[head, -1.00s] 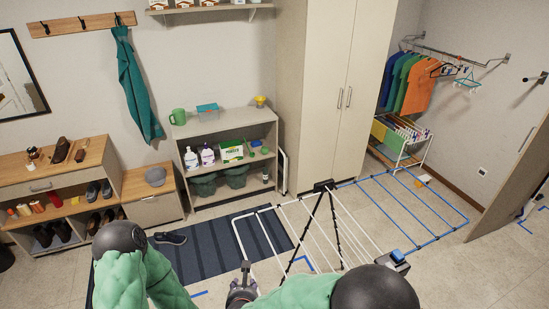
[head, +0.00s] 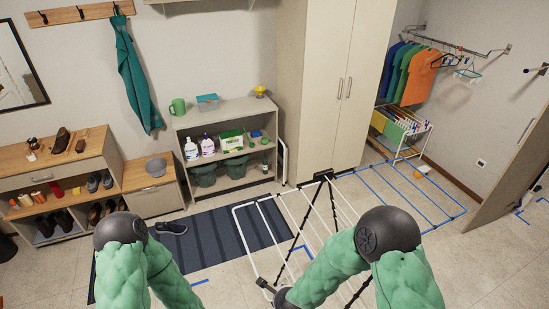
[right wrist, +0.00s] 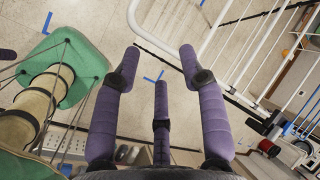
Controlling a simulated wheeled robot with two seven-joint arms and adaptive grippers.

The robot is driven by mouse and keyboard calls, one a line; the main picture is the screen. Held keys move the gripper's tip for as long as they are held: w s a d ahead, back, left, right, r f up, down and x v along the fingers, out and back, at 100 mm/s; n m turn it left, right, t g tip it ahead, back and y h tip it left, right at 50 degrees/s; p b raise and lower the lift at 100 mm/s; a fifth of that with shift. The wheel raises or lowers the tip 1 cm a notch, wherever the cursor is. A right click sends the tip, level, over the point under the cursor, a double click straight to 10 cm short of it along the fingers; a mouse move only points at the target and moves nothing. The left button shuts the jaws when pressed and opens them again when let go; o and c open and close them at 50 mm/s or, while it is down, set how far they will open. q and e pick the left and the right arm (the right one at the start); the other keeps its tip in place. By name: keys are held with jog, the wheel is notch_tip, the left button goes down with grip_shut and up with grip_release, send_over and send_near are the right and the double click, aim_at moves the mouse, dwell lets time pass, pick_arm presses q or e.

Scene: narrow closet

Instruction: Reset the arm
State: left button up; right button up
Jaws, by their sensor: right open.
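My right gripper (right wrist: 158,62) shows in the right wrist view, with its purple fingers spread and nothing between them. It is over the tiled floor, apart from the white drying rack tubes. In the head view, my right arm (head: 388,232) bends at a dark elbow, and its forearm runs down to the left, to the bottom edge, in front of the rack; the fingers are not visible there. My left arm (head: 121,228) comes in at the lower left, bent at its dark elbow. Its gripper is out of the picture.
A white and blue drying rack (head: 238,228) stands open in front of the tall cabinet (head: 322,95). A striped dark mat (head: 215,240) lies left of it. A low shelf (head: 235,108) and a shoe bench (head: 92,145) line the wall. Floor at lower right is clear.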

jog(key=s+d+f+n+g+y, duration=0.1)
jog(key=s+d+f+n+g, duration=0.2)
jog(key=s+d+f+n, duration=0.35)
jog(key=s+d+f+n+g+y, duration=0.2)
jog(key=s+d+f+n+g, duration=0.15)
jog(key=s+n, duration=0.55)
notch_tip(320, 180, down, 26)
jog(key=a+t+b, duration=0.1)
jog(key=a+b, duration=0.1)
jog(key=b, duration=2.5)
jog(key=shift+w+a, duration=0.4)
jog(key=shift+w, duration=0.05)
jog(key=shift+d+f, duration=0.1)
